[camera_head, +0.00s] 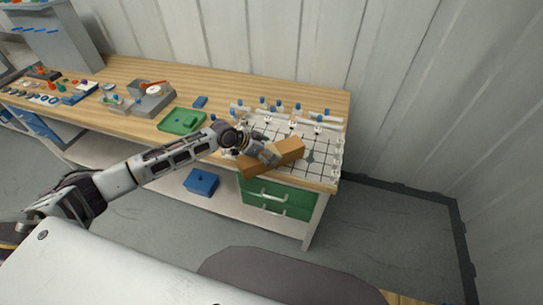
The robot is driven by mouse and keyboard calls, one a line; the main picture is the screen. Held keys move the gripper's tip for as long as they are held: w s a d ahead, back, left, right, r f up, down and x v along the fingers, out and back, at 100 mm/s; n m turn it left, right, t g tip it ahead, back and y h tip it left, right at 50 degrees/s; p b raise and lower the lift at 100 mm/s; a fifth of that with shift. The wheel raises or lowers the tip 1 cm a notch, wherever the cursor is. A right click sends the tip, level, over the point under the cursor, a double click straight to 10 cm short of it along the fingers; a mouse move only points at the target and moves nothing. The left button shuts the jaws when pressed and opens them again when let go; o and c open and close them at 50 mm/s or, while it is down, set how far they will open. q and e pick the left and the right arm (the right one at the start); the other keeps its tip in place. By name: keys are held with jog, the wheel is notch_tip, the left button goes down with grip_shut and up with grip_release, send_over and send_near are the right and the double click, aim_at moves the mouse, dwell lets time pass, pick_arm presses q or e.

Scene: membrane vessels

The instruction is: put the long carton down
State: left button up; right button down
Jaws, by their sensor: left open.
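The long carton (286,155) is an orange-brown box. It lies over the front part of a white gridded board (318,160) at the right end of the wooden workbench, with its left end near the bench's front edge. I cannot tell whether its whole underside rests on the board. My left gripper (272,156) is open at the carton's upper left side, very close to it or touching it. The gripper hides part of the carton. My right gripper is not in view.
White fittings with blue caps (297,108) stand along the board's back. A green tray (182,121) and a grey device (153,98) are left of the board. Green drawers (278,198) sit under the bench. Bare wood (235,90) shows along the back edge.

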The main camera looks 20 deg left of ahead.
pick_arm(q)
jog(key=shift+w+d+f, duration=0.35)
jog(key=shift+f, duration=0.2)
jog(key=shift+c, duration=0.5)
jog(key=c, duration=1.3)
jog(key=shift+r, duration=0.1)
jog(key=shift+c, duration=0.2)
jog(key=shift+r+b, duration=0.65)
jog(key=shift+r, duration=4.35)
